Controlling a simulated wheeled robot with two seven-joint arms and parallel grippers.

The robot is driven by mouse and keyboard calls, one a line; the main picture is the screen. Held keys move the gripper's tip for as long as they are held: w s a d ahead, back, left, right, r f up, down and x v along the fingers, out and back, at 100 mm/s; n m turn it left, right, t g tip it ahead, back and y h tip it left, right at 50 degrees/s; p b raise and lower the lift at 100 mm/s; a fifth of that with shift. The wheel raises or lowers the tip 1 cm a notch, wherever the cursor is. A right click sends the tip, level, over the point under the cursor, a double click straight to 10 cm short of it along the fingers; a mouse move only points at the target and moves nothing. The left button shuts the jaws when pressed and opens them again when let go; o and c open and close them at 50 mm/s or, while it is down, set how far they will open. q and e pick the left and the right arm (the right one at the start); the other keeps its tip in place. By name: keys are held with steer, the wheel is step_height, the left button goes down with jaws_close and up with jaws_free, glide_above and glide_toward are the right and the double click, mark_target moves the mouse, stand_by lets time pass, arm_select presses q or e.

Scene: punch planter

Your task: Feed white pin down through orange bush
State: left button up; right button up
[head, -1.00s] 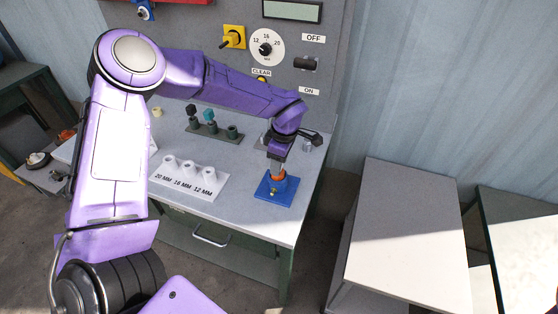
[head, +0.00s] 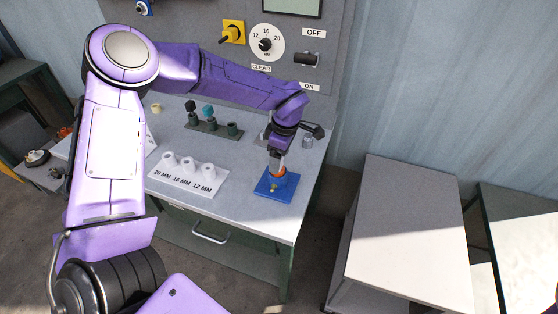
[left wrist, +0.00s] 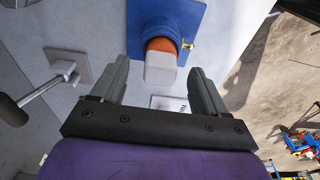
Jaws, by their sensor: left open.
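The white pin (left wrist: 160,69) stands in the orange bush (left wrist: 161,45), its squared head sticking out; how deep it sits is hidden. The bush sits in a round blue holder on a blue base plate (left wrist: 196,12). In the head view the orange bush (head: 277,171) and blue plate (head: 263,190) are at the table's right front. My left gripper (left wrist: 160,78) is open, with one finger on each side of the pin's head and visible gaps to both. It is directly above the bush in the head view (head: 279,157). My right gripper is not in view.
A white stand (head: 187,180) with several cones marked 20, 16 and 12 MM is left of the blue plate. A dark rack (head: 214,130) with coloured plugs lies behind it. A grey bracket with a black-handled lever (left wrist: 45,85) is close to the gripper. The table's right edge is near.

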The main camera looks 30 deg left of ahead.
arm_select(q)
step_height(320, 180, up, 9)
steer(key=d+b, duration=0.1)
steer(key=shift+f, duration=0.2)
stand_by(0.4)
